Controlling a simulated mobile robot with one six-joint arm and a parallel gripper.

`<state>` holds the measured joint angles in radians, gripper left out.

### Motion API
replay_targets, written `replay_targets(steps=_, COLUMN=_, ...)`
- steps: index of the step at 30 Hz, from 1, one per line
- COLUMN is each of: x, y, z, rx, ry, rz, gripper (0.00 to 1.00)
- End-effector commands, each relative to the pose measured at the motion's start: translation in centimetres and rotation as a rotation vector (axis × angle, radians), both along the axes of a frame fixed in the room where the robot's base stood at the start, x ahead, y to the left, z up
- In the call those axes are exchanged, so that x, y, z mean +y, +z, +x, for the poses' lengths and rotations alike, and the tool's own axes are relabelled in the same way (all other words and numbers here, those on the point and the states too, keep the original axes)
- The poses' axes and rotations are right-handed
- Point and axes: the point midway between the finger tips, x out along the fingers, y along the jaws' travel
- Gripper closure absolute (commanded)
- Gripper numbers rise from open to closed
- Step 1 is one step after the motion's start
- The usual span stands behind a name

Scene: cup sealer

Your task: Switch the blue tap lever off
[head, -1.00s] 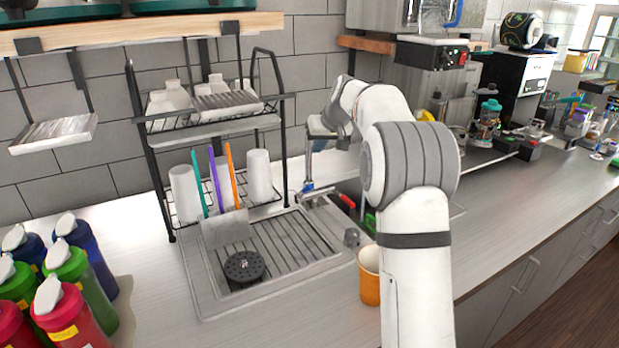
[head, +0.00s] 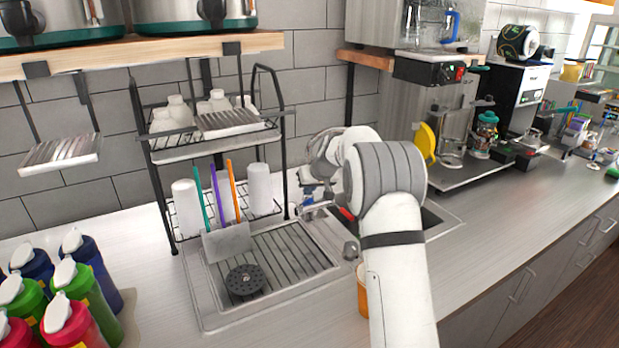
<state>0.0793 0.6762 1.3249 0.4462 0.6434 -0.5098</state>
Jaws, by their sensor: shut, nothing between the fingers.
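The tap stands behind the sink, right of the drainboard, and my arm and wrist cover most of it. A small blue part, which looks like the blue tap lever (head: 308,198), shows just below my wrist. The red lever (head: 346,213) shows partly to its right, against my arm. My gripper (head: 306,186) is low at the tap, right by the blue part. It is shut and empty. Its fingertips are small and partly hidden, so I cannot tell whether they touch the lever.
A black dish rack (head: 160,200) with white cups stands left of the tap. The ribbed drainboard (head: 290,252) is clear except for a round black piece (head: 245,280). An orange cup (head: 362,292) stands beside my arm. Several coloured bottles (head: 75,285) stand at the left.

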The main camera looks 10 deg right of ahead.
Motion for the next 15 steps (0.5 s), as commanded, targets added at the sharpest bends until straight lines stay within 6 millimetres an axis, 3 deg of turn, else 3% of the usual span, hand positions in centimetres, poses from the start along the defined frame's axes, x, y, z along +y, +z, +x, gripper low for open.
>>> replay_targets(steps=15, x=-0.08, y=-0.55, z=-0.48, rx=0.000, ry=-0.001, rz=0.000, gripper=1.00)
